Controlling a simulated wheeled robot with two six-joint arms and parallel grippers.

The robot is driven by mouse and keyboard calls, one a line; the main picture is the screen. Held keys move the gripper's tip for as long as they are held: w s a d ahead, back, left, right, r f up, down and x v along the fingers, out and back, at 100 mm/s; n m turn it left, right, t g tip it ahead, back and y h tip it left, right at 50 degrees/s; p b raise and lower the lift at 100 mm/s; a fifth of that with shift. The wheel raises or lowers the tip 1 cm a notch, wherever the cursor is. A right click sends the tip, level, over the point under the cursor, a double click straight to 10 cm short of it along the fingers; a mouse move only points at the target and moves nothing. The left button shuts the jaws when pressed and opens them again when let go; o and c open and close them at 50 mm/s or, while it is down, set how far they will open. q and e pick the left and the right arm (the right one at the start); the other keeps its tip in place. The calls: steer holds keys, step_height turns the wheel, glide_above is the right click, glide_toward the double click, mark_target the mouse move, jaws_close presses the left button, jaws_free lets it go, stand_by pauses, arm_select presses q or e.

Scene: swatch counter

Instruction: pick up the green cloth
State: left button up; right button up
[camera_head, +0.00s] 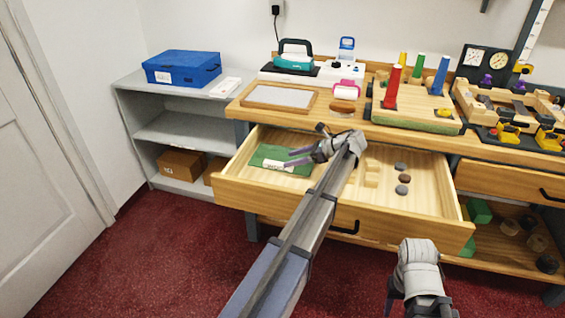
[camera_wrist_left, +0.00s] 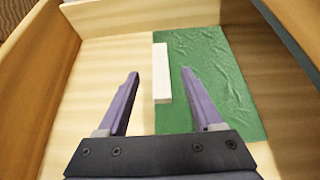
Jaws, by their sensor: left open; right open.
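The green cloth (camera_head: 268,153) lies flat in the left part of the open wooden drawer (camera_head: 285,205). In the left wrist view, the cloth (camera_wrist_left: 225,75) looks slightly wrinkled. A small white block (camera_wrist_left: 161,72) lies along its left edge there. My left gripper (camera_head: 289,158) is open and empty over the drawer. In the left wrist view, its right finger overlaps the cloth and its left finger is over bare wood, with the white block between them (camera_wrist_left: 160,72). My right gripper (camera_head: 413,300) is low at the bottom, outside the drawer, holding nothing visible.
Several small stones (camera_head: 402,178) and light wooden blocks (camera_head: 371,172) lie further right in the drawer. The drawer's side walls and the worktop edge (camera_head: 300,116) border the space around the cloth. A grey shelf (camera_head: 180,133) stands at left.

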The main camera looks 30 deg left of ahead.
mark_target(279, 164)
arm_select(q)
steer(key=b+x, duration=0.1)
steer(key=x, duration=0.1)
steer(key=b+x, duration=0.1)
steer(key=x, duration=0.1)
steer(key=shift+f+b, duration=0.35)
steer(key=shift+f, duration=0.15)
steer(key=shift+s+a, duration=0.1)
steer(key=shift+a, duration=0.25)
steer(key=shift+c, duration=0.2)
jaws_close()
